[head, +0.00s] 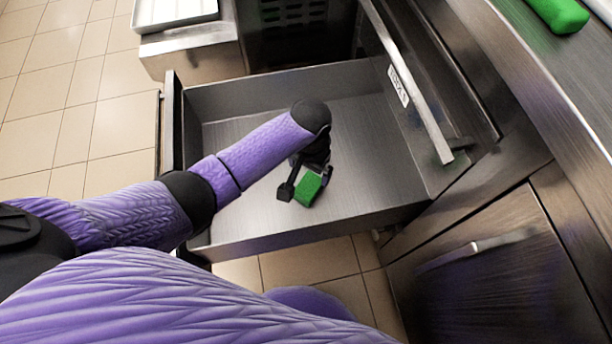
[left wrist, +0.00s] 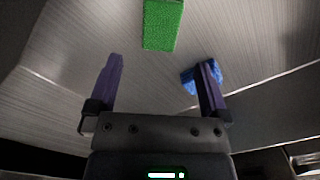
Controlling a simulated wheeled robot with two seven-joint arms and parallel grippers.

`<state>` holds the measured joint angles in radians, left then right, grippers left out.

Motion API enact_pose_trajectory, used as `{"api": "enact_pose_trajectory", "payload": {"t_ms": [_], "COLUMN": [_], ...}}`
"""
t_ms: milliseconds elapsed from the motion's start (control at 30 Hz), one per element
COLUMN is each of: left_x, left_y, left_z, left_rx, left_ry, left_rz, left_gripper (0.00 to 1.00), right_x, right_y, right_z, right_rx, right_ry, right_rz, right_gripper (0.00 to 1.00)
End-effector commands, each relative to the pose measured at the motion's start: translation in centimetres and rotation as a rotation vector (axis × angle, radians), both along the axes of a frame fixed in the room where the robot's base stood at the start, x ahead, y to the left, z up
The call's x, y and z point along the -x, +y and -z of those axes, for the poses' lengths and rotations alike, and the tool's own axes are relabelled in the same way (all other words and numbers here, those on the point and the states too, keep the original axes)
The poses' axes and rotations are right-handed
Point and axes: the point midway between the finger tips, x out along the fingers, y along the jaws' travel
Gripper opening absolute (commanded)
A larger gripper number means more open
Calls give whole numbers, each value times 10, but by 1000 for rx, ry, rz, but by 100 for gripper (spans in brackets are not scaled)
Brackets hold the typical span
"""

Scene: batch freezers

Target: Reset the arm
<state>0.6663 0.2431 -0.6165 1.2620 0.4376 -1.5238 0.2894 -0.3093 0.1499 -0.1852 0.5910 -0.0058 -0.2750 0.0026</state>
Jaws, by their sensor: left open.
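My left arm (head: 255,155) reaches from the left over an open metal drawer (head: 370,160). My left gripper (head: 307,184) points down into the drawer. In the left wrist view its two fingers (left wrist: 162,65) stand wide apart with nothing between them. A green block (head: 308,189) shows by the fingers in the head view. In the left wrist view the green block (left wrist: 163,24) lies beyond the fingertips, apart from them. A blue object (left wrist: 189,80) is partly hidden behind the right-hand finger. My right gripper is out of view.
The drawer walls surround the gripper, and much of the drawer floor is bare. Dark metal cabinets (head: 480,245) stand at the right, with another green object (head: 558,12) on the counter. A white tray (head: 175,12) is at the top left. Tiled floor (head: 75,100) lies open at the left.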

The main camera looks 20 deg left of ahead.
Motion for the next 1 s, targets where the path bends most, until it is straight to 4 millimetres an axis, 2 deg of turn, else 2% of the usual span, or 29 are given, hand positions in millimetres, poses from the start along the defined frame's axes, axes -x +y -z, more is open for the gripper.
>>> {"api": "enact_pose_trajectory", "payload": {"t_ms": [33, 100, 633, 667, 867, 1000], "left_x": [-1, -1, -1, -2, -8, -10], "left_y": [0, 0, -1, -1, -1, -1], "left_z": [-16, -22, -27, -32, -95, -121], "left_rx": [1, 1, 3, 2, 3, 3], "left_ry": [-6, -4, -4, -7, -48, -63], "left_rz": [0, 0, 0, 0, 0, 0], "left_gripper": [100, 100, 100, 100, 100, 100], "right_x": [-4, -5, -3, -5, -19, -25], "right_y": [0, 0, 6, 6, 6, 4], "right_z": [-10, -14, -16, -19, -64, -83], "right_rx": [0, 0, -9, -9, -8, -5], "right_ry": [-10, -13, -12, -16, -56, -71], "right_rz": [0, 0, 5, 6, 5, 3], "right_gripper": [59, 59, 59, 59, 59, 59]}}
